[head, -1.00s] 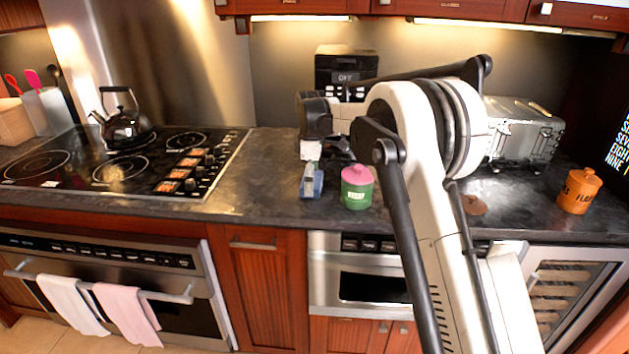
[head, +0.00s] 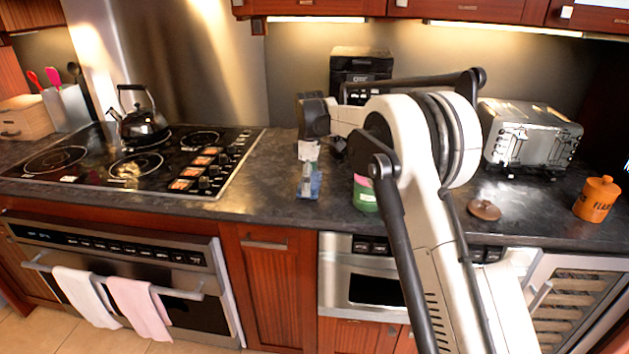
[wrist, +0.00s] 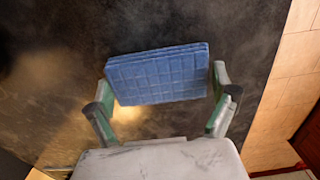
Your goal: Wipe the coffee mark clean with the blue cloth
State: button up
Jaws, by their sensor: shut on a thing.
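My gripper (wrist: 162,80) is shut on the blue cloth (wrist: 158,75), a folded, grid-patterned pad held between its two fingers. In the head view, the cloth (head: 309,186) is low at the counter, between the cooktop and the green canister; I cannot tell whether it touches the surface. The gripper (head: 309,170) is above it, partly blurred. In the wrist view, a blurry brownish patch (wrist: 35,72) shows on the dark counter left of the cloth; I cannot tell if it is the coffee mark or a reflection.
A green canister (head: 364,196) stands right of the cloth, partly behind my arm. A small brown round object (head: 484,209), a toaster (head: 531,136) and an orange canister (head: 597,199) are farther right. The cooktop (head: 100,180) with a kettle (head: 141,120) is left.

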aim_at(295, 186)
jog(key=shift+w+a, duration=0.2)
jog(key=shift+a, duration=1)
jog(key=shift+w+a, duration=0.15)
jog(key=shift+a, duration=1.05)
jog(key=shift+p, duration=0.3)
notch_tip(295, 186, up, 8)
jog(key=p, duration=0.4)
